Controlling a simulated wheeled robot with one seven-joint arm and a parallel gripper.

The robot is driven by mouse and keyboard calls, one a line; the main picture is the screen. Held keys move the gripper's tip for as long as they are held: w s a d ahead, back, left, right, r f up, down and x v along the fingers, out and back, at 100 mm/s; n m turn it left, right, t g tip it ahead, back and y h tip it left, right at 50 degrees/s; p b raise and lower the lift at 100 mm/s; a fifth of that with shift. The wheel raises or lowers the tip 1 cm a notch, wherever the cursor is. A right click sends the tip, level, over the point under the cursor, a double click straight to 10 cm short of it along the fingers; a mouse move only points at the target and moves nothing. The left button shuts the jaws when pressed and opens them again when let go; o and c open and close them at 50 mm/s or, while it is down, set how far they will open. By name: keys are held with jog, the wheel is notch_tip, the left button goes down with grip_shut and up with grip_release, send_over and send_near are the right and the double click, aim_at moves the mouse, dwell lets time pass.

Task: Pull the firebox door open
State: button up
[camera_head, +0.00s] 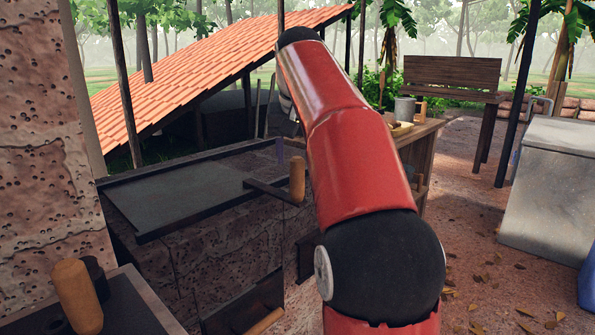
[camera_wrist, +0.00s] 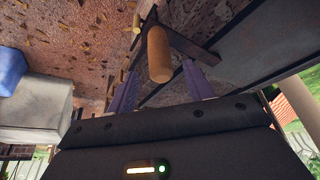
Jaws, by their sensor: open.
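The dark metal firebox door (camera_head: 243,306) appears low on the front of the brick stove in the head view, with a wooden handle (camera_head: 265,321) at the bottom edge of the picture. My gripper (camera_wrist: 160,69) shows two purple fingers spread apart in the wrist view. A wooden crank grip (camera_wrist: 159,52) on a dark bar appears between and beyond the fingers; I cannot tell whether they touch it. The same upright grip (camera_head: 297,178) stands at the stove top's front corner in the head view.
The dark stove top (camera_head: 185,190) has a raised rim. Another wooden handle (camera_head: 78,296) stands at the lower left. A wooden table (camera_head: 425,145) with a metal cup is behind my arm. A grey chest (camera_head: 550,190) is at right, with open leaf-strewn ground between.

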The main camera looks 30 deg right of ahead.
jog(key=shift+b+x, duration=0.45)
jog(key=shift+x, duration=1.9)
jog(key=shift+c, duration=0.3)
grip_shut()
